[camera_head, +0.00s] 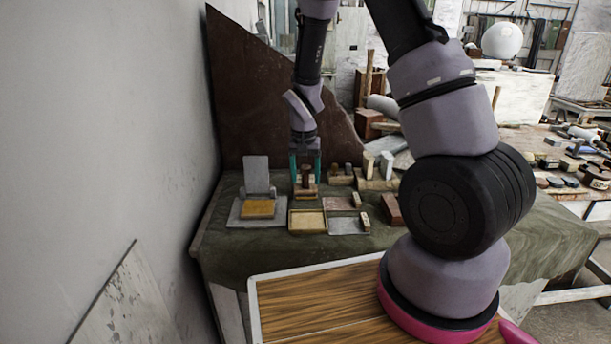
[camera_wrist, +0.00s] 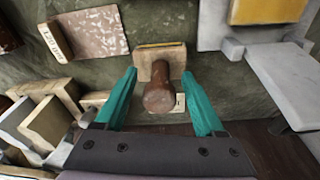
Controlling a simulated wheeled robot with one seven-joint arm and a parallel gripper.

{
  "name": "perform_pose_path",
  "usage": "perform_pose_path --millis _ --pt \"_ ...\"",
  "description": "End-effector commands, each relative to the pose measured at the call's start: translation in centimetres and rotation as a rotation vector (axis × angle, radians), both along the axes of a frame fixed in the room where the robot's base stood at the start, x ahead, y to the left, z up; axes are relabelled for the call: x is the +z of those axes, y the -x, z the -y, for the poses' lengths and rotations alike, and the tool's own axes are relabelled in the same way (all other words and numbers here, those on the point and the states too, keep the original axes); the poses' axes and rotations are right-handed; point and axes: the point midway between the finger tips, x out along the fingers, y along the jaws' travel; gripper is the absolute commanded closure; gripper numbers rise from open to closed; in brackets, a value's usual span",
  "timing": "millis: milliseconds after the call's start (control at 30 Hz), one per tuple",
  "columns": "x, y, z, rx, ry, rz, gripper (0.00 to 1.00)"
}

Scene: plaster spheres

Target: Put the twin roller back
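A brown rounded handle (camera_wrist: 160,95) stands on a light wooden block (camera_wrist: 163,55) in the wrist view; it may be a roller or stamp handle. It also shows in the head view (camera_head: 305,176), on the green-covered table. My gripper (camera_wrist: 160,78) is open, its teal fingers on either side of the handle with a gap on both sides. In the head view, my gripper (camera_head: 305,169) points down over this piece. I cannot tell for sure which thing is the twin roller. A wooden stand with small dark pieces (camera_head: 341,174) sits just to the right.
A shallow wooden tray (camera_head: 307,231) lies in front. A grey board (camera_head: 238,218) with a tan pad (camera_head: 258,209) and an upright grey slab (camera_head: 256,171) are left. Speckled and grey plates (camera_head: 345,227) and several blocks lie right. A brown panel (camera_head: 245,100) stands behind.

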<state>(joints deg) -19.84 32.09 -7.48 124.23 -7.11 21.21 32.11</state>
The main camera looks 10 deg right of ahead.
Motion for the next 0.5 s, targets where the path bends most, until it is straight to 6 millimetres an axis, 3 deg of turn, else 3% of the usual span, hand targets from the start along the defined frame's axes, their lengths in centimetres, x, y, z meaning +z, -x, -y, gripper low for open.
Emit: perform_pose_path --millis 267,500 --pt "0.4 0.0 0.0 0.0 -0.001 0.001 0.29" --pt "4.3 0.3 -0.3 0.0 -0.002 0.006 0.29"
